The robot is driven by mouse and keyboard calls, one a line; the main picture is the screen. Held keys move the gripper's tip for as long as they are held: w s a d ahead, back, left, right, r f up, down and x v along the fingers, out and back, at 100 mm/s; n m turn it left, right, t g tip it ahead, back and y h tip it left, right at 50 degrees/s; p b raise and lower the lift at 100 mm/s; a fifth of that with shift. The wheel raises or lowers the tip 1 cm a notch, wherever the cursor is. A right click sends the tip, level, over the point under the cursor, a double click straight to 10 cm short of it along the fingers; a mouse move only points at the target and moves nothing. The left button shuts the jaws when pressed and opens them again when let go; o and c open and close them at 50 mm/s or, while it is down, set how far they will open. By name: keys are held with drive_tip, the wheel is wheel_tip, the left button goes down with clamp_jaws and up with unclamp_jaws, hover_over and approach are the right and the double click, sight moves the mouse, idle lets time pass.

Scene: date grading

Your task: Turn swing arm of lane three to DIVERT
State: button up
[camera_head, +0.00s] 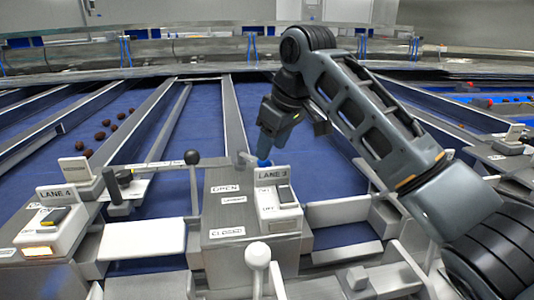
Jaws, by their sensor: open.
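The LANE 3 box (277,200) stands at the centre, with a rocker switch on its sloped face. To its left is a grey plate (215,216) labelled OPEN above and CLOSED below. My gripper (263,160) points down just behind the LANE 3 box. Its jaws are open, with a blue tip showing. A short light metal piece (246,159) shows just left of the fingertips; I cannot tell whether they touch it or whether it is the lane three swing arm. No DIVERT label is readable. The space between the jaws is hidden.
The LANE 4 box (54,221) is at left. Dark dates (101,136) lie on the blue belt behind it. Metal rails divide the lanes.

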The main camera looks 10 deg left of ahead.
drive_tip(key=shift+x, duration=2.2)
drive_tip(key=shift+s, duration=0.1)
clamp_jaws()
